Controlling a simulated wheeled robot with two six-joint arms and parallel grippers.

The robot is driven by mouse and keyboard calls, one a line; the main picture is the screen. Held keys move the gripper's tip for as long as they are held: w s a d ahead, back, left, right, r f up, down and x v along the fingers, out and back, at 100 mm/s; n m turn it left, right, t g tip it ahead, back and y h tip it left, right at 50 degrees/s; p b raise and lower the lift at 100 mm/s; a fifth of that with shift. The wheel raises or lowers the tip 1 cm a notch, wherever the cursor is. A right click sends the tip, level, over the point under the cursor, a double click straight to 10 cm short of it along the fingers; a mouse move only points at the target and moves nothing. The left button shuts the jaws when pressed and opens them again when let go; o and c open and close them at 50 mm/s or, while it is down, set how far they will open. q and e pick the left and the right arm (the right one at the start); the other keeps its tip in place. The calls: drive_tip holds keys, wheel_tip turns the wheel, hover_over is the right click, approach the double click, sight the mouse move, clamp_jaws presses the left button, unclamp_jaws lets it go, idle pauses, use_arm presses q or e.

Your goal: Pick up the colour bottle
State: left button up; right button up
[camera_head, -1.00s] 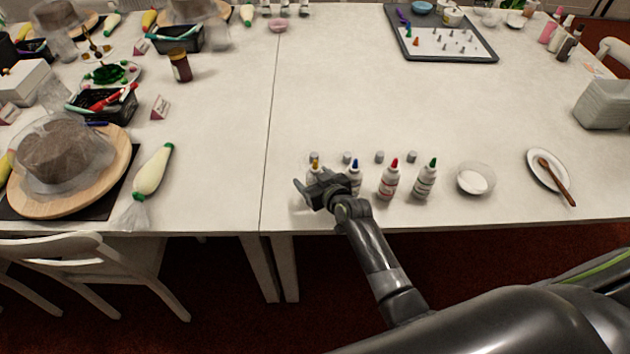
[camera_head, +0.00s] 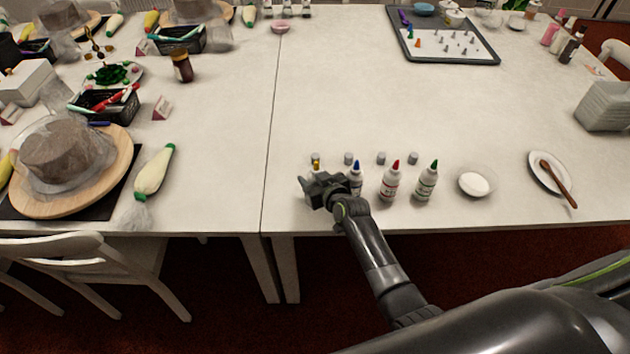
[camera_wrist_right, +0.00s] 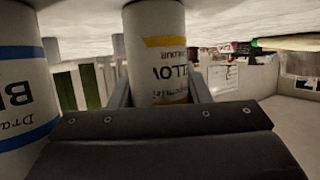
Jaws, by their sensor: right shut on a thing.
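My right gripper (camera_head: 314,190) is at the front of the table, shut on the yellow colour bottle (camera_wrist_right: 158,50). In the right wrist view the white bottle with a yellow band stands between the two fingers; its picture is upside down. In the head view the gripper hides most of it and its yellow tip (camera_head: 316,164) shows above. The blue colour bottle (camera_head: 355,178) stands just right of the gripper, and it also shows at the left of the wrist view (camera_wrist_right: 22,85). The red (camera_head: 390,182) and green (camera_head: 427,182) bottles stand further right. My left gripper is not in view.
Small grey caps (camera_head: 381,158) stand in a row behind the bottles. A white bowl (camera_head: 476,183) and a plate with a wooden spoon (camera_head: 549,172) lie to the right. A piping bag (camera_head: 154,172) lies to the left.

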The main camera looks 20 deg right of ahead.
drive_tip(key=shift+o, duration=0.7)
wheel_tip(320, 180, up, 9)
drive_tip(key=shift+f+p, duration=0.15)
drive_tip(key=shift+p, duration=0.15)
drive_tip(key=shift+r, duration=0.7)
drive_tip(key=shift+c, duration=0.6)
